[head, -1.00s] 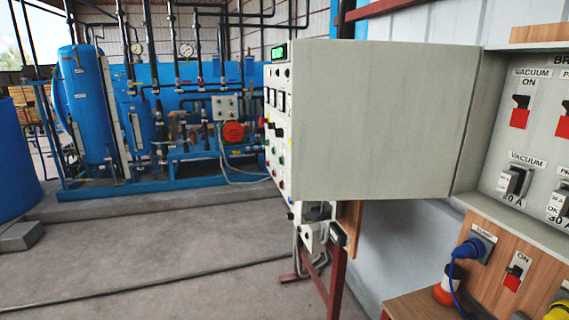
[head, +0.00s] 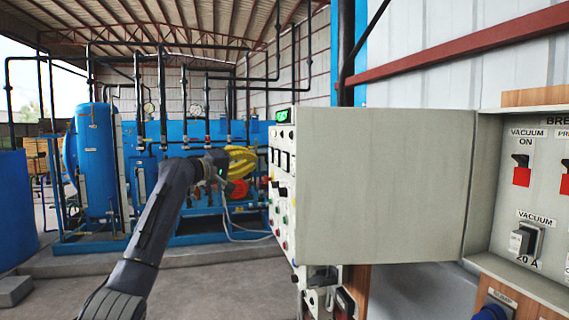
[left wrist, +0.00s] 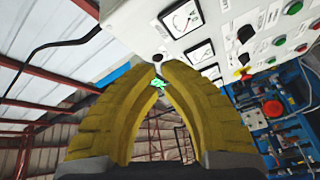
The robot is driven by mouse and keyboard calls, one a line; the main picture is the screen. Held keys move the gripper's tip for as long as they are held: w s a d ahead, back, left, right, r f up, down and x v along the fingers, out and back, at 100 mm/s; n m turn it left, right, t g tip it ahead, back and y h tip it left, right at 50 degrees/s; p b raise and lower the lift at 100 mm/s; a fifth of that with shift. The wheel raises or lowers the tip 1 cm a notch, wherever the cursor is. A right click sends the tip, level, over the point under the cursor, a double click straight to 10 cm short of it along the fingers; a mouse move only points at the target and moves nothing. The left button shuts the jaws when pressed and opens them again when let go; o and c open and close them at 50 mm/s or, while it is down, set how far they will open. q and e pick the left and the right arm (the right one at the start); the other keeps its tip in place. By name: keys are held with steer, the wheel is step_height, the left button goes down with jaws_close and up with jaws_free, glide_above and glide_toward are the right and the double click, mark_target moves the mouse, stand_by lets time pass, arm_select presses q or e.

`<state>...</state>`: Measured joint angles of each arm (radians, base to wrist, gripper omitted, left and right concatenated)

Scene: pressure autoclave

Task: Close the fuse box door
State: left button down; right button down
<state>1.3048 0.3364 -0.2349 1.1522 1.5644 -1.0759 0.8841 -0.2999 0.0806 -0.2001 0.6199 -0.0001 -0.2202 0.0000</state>
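The fuse box door (head: 385,185) is a plain pale grey panel in the head view. It stands open, out to the left of the fuse box (head: 545,240) with its breaker switches. My left gripper (head: 243,160) has yellow fingers and is beyond the door's left edge, apart from it in the picture. In the left wrist view the fingers (left wrist: 156,75) curve towards each other with a small empty gap at the tips. Nothing is held. My right gripper is in no view.
A white instrument panel (head: 283,190) with dials and buttons lies at the door's left edge; it fills the upper right of the left wrist view (left wrist: 220,40). Blue tanks (head: 95,160) and pipes stand behind. Concrete floor (head: 215,285) is clear at the lower middle.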

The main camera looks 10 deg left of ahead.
arm_select(q)
steer(key=s+d+r+g+h, duration=0.2)
steer(key=s+d+g+h, duration=0.3)
steer(key=s, duration=0.6)
steer(key=w+d+g+y, duration=0.1)
steer(key=d, duration=0.8)
steer(key=shift+w+d+f+n, duration=0.15)
steer(key=shift+d+f+n, duration=0.05)
steer(key=shift+f+n, duration=0.1)
